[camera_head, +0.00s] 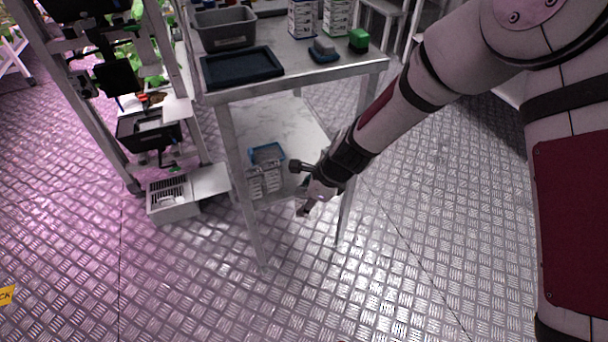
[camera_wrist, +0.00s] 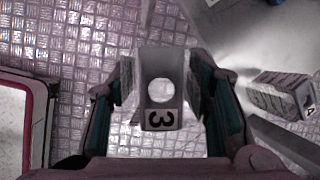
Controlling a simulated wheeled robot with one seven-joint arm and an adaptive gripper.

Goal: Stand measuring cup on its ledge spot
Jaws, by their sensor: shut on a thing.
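My gripper (camera_wrist: 160,100) is shut on a grey piece (camera_wrist: 160,65) with a pale round spot and a tag marked 3. I take this piece for the measuring cup, but its full shape is unclear. The teal finger pads stand on both sides of it. In the head view my gripper (camera_head: 305,206) hangs below table-top height, by the front right of the metal table (camera_head: 300,82), and the held piece is too small to make out. A flat pale ledge (camera_head: 210,181) sits low at the left, beside a slotted grey box (camera_head: 172,199). I cannot tell which spot belongs to the cup.
The table's lower shelf holds a blue-rimmed tray (camera_head: 266,152) and a pale ribbed container (camera_head: 264,182), left of my gripper. A tagged pale box (camera_wrist: 283,95) lies right in the wrist view. The floor in front is clear.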

